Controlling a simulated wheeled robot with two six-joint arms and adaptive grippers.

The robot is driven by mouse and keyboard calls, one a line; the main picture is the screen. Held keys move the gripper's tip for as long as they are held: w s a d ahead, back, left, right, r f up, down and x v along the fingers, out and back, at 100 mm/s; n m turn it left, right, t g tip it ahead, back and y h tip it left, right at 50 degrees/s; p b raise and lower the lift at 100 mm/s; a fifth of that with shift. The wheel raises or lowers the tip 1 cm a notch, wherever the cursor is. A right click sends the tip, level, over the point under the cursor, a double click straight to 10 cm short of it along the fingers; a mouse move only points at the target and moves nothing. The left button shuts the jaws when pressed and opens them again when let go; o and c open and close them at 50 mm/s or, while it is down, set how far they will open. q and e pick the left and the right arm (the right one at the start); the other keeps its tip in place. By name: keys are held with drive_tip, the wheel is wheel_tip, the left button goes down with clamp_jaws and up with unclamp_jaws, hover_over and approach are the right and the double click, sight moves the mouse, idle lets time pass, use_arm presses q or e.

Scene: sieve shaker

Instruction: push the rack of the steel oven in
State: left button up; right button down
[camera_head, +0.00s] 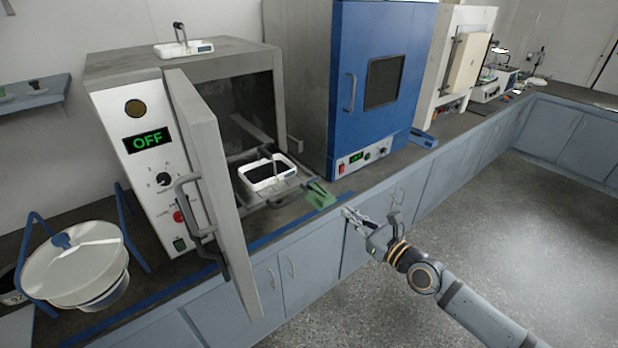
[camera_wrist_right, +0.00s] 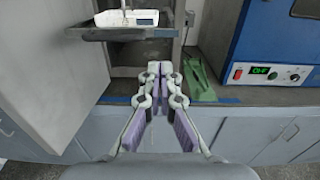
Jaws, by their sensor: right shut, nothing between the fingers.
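The steel oven (camera_head: 250,92) stands on the counter with its door (camera_head: 205,150) swung open. Its display reads OFF. The rack (camera_head: 284,201) sticks out of the opening and carries a white tray (camera_head: 268,172) with dark contents. In the right wrist view the front of the rack (camera_wrist_right: 105,34) shows at upper left, with the white tray (camera_wrist_right: 125,18) on it. My right gripper (camera_head: 347,212) is shut and empty, in front of the counter edge, right of and apart from the rack. Its closed fingertips (camera_wrist_right: 160,68) also show in the right wrist view. My left gripper is out of view.
A green object (camera_head: 319,194) lies on the counter near the rack's right front. A blue oven (camera_head: 376,75) stands to the right. A lidded white pot (camera_head: 75,262) stands left of the open door. The floor before the cabinets is clear.

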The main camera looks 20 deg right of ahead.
drive_tip(key=b, duration=0.2)
approach(309, 182)
drive_tip(key=x, duration=0.5)
drive_tip(key=shift+w+a, duration=0.15)
drive_tip(key=shift+w, duration=0.05)
drive_tip(key=shift+w+a+f, duration=0.1)
drive_tip(key=shift+w+a, duration=0.05)
drive_tip(key=shift+w, duration=0.55)
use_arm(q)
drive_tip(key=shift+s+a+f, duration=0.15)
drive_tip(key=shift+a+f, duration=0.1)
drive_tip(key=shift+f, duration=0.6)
